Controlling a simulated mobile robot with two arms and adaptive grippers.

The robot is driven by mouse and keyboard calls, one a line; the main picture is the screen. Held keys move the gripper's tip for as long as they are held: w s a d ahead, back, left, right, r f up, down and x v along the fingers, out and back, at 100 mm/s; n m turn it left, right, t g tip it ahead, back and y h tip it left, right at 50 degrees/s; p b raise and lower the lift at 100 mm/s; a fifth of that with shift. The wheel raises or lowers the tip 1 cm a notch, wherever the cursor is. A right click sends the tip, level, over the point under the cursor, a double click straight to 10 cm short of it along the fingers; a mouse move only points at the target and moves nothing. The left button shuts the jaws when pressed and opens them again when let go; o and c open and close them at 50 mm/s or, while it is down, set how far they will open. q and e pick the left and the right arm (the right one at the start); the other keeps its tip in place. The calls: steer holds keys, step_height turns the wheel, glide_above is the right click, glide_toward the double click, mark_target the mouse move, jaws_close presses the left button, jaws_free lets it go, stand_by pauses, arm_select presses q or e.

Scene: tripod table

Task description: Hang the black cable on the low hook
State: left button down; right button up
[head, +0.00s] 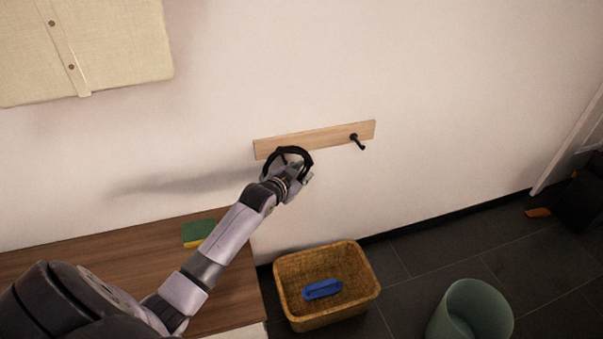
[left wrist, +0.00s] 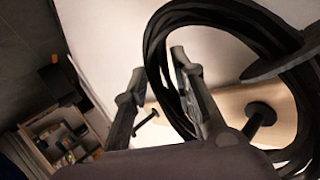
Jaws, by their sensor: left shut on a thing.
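The black cable (head: 290,150) is a coiled ring against the left end of the wooden rail on the wall. My left gripper (head: 298,178) is shut on it. In the left wrist view the cable (left wrist: 225,12) loops past the right finger of the gripper (left wrist: 158,75). That view shows a dark peg (left wrist: 260,113) seen through the loop and a smaller peg (left wrist: 146,120) seen between the fingers. In the head view a black hook (head: 357,141) is bare, right of the cable. Whether the loop is around a peg I cannot tell. My right gripper is not in view.
The wooden rail (head: 325,137) is fixed to the wall. Below are a wicker basket (head: 291,300) with a blue item (head: 322,289) in it and a green bin (head: 445,315). A sponge (head: 197,232) lies on the wooden table (head: 130,245). The wall right of the hook is clear.

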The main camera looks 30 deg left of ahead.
arm_select(q)
steer(key=c, duration=1.2)
jaws_free()
steer(key=shift+c, duration=0.2)
arm_select(e)
steer(key=shift+w+r, duration=0.15)
steer(key=shift+w, duration=0.15)
